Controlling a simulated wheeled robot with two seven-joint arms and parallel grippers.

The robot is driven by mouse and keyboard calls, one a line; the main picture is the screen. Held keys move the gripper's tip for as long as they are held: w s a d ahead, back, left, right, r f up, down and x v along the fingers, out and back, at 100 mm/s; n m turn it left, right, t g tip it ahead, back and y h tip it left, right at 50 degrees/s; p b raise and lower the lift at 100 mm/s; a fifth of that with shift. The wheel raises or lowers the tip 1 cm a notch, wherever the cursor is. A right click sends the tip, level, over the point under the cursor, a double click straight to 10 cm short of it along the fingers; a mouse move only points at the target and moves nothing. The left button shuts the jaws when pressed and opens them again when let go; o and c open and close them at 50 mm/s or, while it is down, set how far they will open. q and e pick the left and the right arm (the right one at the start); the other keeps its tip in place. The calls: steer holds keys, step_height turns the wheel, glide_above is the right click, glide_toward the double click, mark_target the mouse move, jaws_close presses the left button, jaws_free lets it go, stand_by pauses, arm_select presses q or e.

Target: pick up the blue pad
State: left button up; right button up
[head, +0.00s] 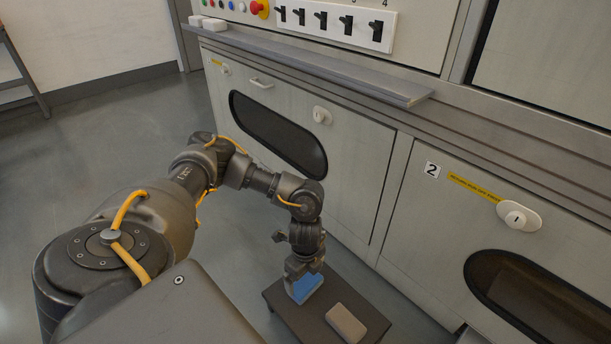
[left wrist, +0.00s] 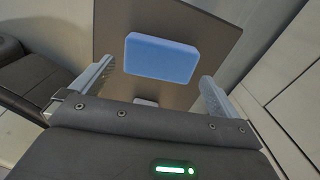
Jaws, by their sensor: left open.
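The blue pad (head: 308,289) lies on a small dark stand (head: 379,327) beside the cabinet front. My left gripper (head: 303,277) points down right over the pad and partly covers it in the head view. In the left wrist view the blue pad (left wrist: 160,58) shows whole, between the two spread fingers and a little beyond them. The left gripper (left wrist: 158,74) is open and empty. I cannot tell how large the gap to the pad is. My right gripper is out of view.
A grey-beige pad (head: 346,323) lies on the stand, just right of the blue one. Cabinet doors with dark windows (head: 278,134) and a protruding ledge (head: 320,66) stand behind the arm. The floor (head: 120,125) at left is clear.

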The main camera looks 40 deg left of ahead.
mark_target(306, 282)
arm_select(q)
steer(key=shift+f+b, duration=2.55)
steer(key=shift+f, duration=0.05)
steer(key=shift+r, duration=0.1)
steer(key=c, duration=0.6)
